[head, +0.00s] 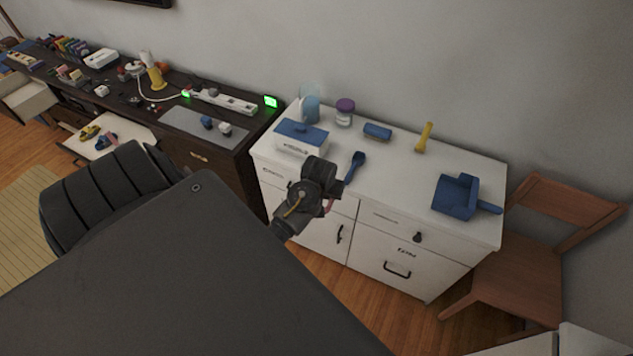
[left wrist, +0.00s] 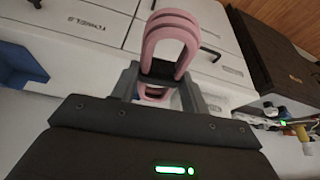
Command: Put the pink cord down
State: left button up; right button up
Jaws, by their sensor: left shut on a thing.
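The pink cord (left wrist: 172,35) is a thick looped bundle in the left wrist view, gripped between the fingers of my left gripper (left wrist: 160,78). In the head view only a small piece of the pink cord (head: 329,204) shows beside my left gripper (head: 322,195), mostly hidden by it. The gripper is at the front edge of the white cabinet (head: 400,165), in front of its drawers and doors. I cannot tell its exact height relative to the top. My right gripper is not in view.
On the cabinet top are a blue-and-white box (head: 300,137), a blue brush (head: 355,165), a purple-lidded jar (head: 344,113), a blue roll (head: 377,132), a yellow flashlight (head: 423,138) and a blue dustpan (head: 458,198). The top's middle is clear. A wooden chair (head: 520,265) stands at right.

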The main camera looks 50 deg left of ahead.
pick_arm(q)
jog(key=s+d+r+m+h+b, duration=0.1)
jog(key=s+d+r+m, duration=0.2)
jog(key=d, duration=0.4)
jog(key=s+d+r+m+b, duration=0.1)
jog(key=s+d+r+b, duration=0.1)
jog(key=s+d+r, duration=0.3)
jog(key=s+d+f+b, duration=0.2)
jog(key=f+b, duration=0.3)
jog(key=s+d+f+m+b, duration=0.1)
jog(key=s+d+f+b, duration=0.1)
jog(key=f+b, duration=0.4)
jog(key=shift+d+h, duration=0.4)
